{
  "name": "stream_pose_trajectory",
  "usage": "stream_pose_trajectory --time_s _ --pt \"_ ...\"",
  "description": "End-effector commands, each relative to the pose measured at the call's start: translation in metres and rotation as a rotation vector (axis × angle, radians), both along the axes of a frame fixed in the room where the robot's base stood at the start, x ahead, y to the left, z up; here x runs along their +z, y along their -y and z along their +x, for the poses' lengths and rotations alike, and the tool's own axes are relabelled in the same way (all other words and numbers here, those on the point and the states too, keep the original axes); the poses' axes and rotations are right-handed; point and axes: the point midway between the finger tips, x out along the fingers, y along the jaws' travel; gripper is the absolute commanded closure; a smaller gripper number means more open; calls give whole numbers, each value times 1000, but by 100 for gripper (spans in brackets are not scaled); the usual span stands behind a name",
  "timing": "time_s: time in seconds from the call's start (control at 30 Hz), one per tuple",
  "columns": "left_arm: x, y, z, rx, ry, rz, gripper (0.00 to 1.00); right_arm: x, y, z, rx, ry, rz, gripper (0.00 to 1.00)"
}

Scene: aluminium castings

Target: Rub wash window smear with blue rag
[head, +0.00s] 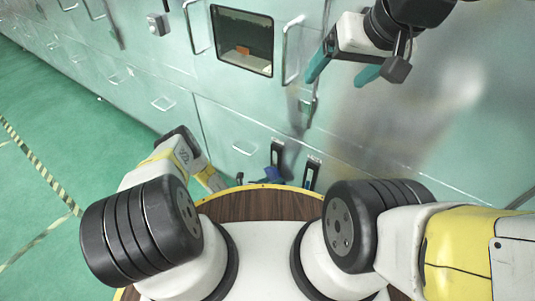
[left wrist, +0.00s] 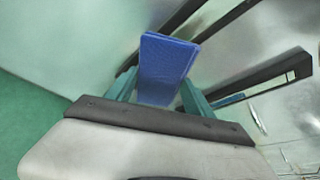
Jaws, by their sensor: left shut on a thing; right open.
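The wash window (head: 242,42) is a dark pane in the pale green metal wall, at the upper middle of the head view. I cannot make out a smear on it. The blue rag (left wrist: 165,62) stands up flat between the teal fingers of my left gripper (left wrist: 158,92), which is shut on it. In the head view a small piece of the blue rag (head: 271,175) shows low, beyond the rim of my round top, well below the window; most of that gripper is hidden. My right gripper (head: 343,70) is open and empty, to the right of the window.
Bar handles flank the window, one at its left (head: 195,26) and one at its right (head: 291,50). Black latch-like fittings (head: 311,172) stand low near the blue rag. Green floor (head: 70,150) with striped tape lies clear at the left.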

Motion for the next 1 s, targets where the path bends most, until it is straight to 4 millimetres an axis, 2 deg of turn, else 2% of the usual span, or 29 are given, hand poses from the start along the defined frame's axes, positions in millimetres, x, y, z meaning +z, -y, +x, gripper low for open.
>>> stream_pose_trajectory --time_s 0.17,0.47,0.67,1.0 --pt "5 1 0 2 0 -1 84 0 0 0 0 0 0 17" --pt "29 3 3 1 2 -2 84 0 0 0 0 0 0 17" --pt "33 2 5 2 6 -2 84 0 0 0 0 0 0 17" --pt "34 -22 22 6 10 -2 84 0 0 0 0 0 0 17"
